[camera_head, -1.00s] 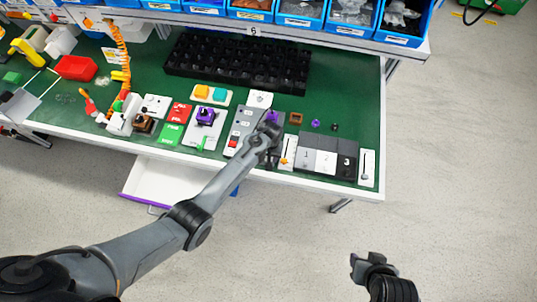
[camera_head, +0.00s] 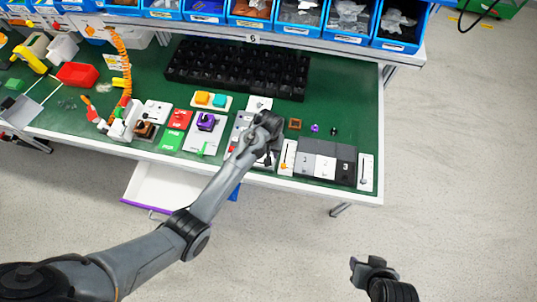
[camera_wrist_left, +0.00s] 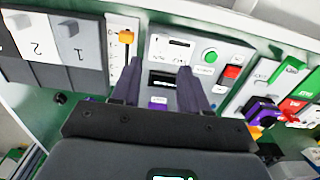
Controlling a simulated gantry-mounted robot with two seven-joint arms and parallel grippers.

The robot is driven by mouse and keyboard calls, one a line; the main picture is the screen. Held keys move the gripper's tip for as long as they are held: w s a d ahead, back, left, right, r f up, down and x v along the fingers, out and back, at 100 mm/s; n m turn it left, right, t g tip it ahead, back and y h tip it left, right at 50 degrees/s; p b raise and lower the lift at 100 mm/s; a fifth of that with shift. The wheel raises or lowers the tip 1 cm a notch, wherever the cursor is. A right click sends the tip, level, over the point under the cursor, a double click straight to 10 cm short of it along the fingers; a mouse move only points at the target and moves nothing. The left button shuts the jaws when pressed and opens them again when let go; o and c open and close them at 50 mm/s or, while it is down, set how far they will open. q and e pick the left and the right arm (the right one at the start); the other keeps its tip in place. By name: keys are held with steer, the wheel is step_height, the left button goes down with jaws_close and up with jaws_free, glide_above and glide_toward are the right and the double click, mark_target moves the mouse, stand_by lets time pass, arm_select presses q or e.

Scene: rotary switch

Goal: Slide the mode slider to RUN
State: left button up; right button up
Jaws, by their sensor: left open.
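My left gripper (camera_head: 267,158) is over the front edge of the green table, mostly hidden by its own wrist in the head view. In the left wrist view its two fingers (camera_wrist_left: 160,72) are apart and empty, over a grey panel (camera_wrist_left: 178,40). Left of the fingers is a white slider plate (camera_wrist_left: 118,65) with an orange knob (camera_wrist_left: 126,37); in the head view this slider (camera_head: 287,156) is just right of the gripper. Another slider (camera_head: 365,172) stands at the table's right end. I cannot read which one is the mode slider. My right gripper (camera_head: 368,264) hangs off the table.
Grey blocks numbered 1, 2 and 3 (camera_head: 327,160) sit between the sliders. The grey panel has a green button (camera_wrist_left: 209,57) and a red switch (camera_wrist_left: 232,72). A purple switch (camera_head: 206,121) is further left. Blue bins (camera_head: 299,14) line the back.

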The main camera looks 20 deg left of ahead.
arm_select(q)
steer(key=shift+r, duration=0.85)
